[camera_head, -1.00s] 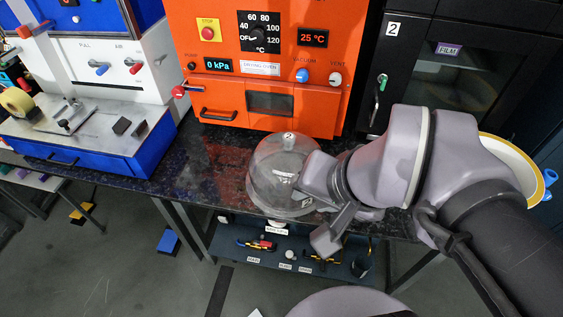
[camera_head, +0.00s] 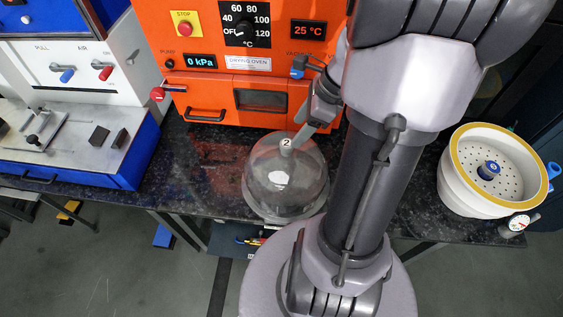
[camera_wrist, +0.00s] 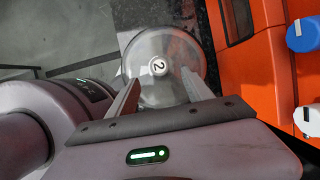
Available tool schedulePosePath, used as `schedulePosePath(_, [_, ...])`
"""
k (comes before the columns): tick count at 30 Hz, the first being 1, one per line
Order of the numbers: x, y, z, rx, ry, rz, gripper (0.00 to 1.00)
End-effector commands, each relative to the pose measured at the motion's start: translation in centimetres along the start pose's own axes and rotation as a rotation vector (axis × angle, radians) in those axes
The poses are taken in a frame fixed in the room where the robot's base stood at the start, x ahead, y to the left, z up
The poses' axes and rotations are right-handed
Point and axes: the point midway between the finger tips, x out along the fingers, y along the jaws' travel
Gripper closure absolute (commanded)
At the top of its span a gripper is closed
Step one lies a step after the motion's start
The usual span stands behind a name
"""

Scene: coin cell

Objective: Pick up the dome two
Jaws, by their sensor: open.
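Dome two (camera_head: 284,186) is a clear glass bell with a white knob marked 2, standing upright on the dark speckled bench in front of the orange oven. A small white item shows through its glass. My gripper (camera_head: 295,138) is open, with its fingertips close to the knob in the head view. In the wrist view, the dome (camera_wrist: 150,52) lies ahead of the fingers, and its knob shows between the two fingertips of my gripper (camera_wrist: 166,86). I cannot tell whether the fingers touch the knob; nothing appears held.
The orange drying oven (camera_head: 218,92) stands close behind the dome. A white perforated bowl with a yellow rim (camera_head: 452,178) stands to the right. A blue and white press unit (camera_head: 130,160) stands left. Bare bench (camera_head: 190,160) lies left of the dome.

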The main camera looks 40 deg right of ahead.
Motion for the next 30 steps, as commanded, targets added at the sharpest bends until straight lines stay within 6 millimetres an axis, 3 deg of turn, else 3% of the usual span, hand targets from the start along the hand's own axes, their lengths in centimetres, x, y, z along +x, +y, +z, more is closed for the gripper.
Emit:
schedulePosePath(1, [1.5, 0.1, -0.2, -0.001, 0.001, 0.003, 0.41])
schedulePosePath(8, [3.8, 0.0, 0.0, -0.001, 0.0, 0.001, 0.41])
schedulePosePath(15, [8.3, 0.0, 0.0, -0.003, 0.001, 0.001, 0.41])
schedulePosePath(21, [8.2, 0.0, 0.1, -0.002, 0.001, -0.001, 0.41])
schedulePosePath(30, [8.2, 0.0, 0.1, -0.002, 0.001, -0.001, 0.98])
